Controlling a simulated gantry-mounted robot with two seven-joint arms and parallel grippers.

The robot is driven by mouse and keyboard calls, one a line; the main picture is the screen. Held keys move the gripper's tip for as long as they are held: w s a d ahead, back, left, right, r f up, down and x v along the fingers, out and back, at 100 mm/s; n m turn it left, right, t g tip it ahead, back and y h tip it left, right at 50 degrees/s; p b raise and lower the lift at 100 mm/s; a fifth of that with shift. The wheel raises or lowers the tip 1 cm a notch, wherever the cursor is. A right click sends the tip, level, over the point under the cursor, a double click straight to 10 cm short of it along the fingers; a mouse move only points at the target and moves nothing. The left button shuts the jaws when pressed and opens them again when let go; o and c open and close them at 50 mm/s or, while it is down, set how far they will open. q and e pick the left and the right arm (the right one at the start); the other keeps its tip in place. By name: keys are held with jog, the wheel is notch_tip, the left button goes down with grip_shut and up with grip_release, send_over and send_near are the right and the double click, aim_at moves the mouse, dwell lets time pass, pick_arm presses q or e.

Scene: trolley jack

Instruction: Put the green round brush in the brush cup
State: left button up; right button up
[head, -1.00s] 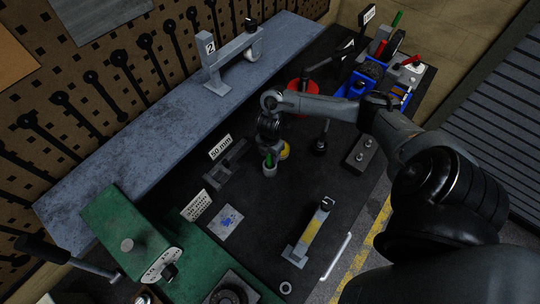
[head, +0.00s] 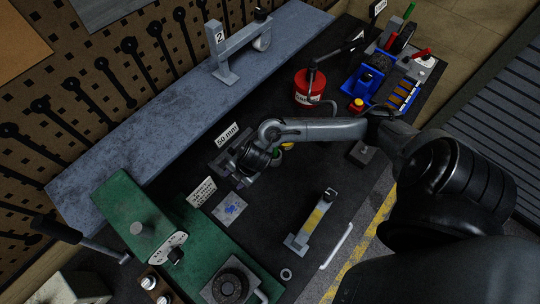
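My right gripper (head: 243,179), on the arm that comes in from the right, is low over the dark mat beside the block with the "50 mm" label. Its fingers are too dark and small to tell whether they are open or hold anything. A small cup (head: 276,156) with some green at it stands just right of my wrist, partly hidden by my arm. I cannot tell whether the green there is the round brush. A yellow round thing (head: 288,146) shows beside the cup. My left gripper is not in view.
A "50 mm" label (head: 227,134) stands behind my gripper. A red can (head: 308,87) and blue holder (head: 367,83) stand at the back right. A green machine (head: 135,220) is at left.

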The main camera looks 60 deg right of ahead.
jog(key=s+a+r+m+t, duration=0.2)
jog(key=a+r+m, duration=0.2)
jog(key=a, duration=0.5)
jog(key=s+d+r+m+g+h, duration=0.2)
jog(key=s+d+m, duration=0.4)
jog(key=s+m, duration=0.4)
jog(key=s, duration=0.3)
jog(key=shift+d+r+m+g, duration=0.15)
jog(key=shift+r+m+g, duration=0.15)
jog(key=shift+r+g, duration=0.1)
